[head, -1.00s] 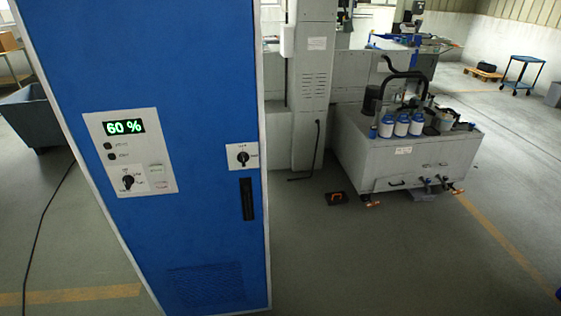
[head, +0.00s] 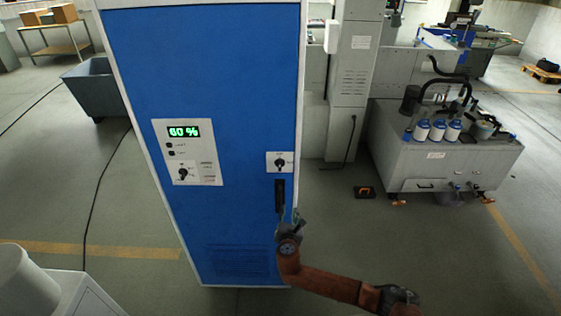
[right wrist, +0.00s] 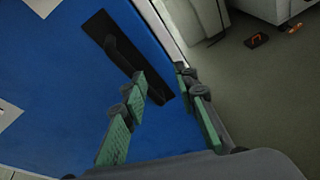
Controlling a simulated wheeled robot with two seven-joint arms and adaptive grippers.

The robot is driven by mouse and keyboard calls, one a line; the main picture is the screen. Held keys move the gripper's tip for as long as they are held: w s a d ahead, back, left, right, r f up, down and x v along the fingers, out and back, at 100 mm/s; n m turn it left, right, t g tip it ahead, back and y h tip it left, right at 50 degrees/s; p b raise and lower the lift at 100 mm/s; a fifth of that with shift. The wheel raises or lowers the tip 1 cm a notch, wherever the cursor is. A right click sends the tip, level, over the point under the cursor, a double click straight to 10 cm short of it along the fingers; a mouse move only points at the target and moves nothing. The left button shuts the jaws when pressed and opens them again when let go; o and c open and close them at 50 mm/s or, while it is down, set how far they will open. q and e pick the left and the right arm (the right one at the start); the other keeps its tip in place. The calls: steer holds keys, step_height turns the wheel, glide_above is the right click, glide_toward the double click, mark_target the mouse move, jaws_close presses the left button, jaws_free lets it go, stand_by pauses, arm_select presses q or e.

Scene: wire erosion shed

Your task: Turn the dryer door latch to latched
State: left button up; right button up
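The blue dryer (head: 230,90) stands upright with its door shut and a 60 % display lit. The dryer door latch (head: 280,162) is a black knob on a small white plate near the door's right edge; its exact setting is too small to read. A black recessed door handle (head: 280,195) sits below it and also shows in the right wrist view (right wrist: 112,42). My right gripper (head: 291,224) is open and empty, in front of the door, below the latch and near the handle's lower end. Its fingers (right wrist: 162,95) are spread in the right wrist view. My left gripper is out of view.
A control panel (head: 187,153) with another knob is left of the latch. A grey tank unit (head: 440,165) with white bottles stands right of the dryer. A small orange-and-black item (head: 365,191) lies on the floor. The floor before the dryer is mostly clear.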

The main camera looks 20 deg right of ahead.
mark_target(280, 167)
steer(key=a+r+n+t+p, duration=0.1)
steer(key=a+r+n+t, duration=0.1)
steer(key=r, duration=0.7)
steer(key=a+r+n+t+p, duration=0.1)
steer(key=a+r+n+p, duration=0.1)
steer(key=r, duration=0.7)
steer(key=x, duration=0.7)
steer(key=shift+w, duration=0.1)
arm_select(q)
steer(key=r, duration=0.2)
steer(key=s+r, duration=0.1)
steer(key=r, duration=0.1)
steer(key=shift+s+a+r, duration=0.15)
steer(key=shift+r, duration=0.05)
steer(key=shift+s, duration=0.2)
arm_select(e)
jaws_close()
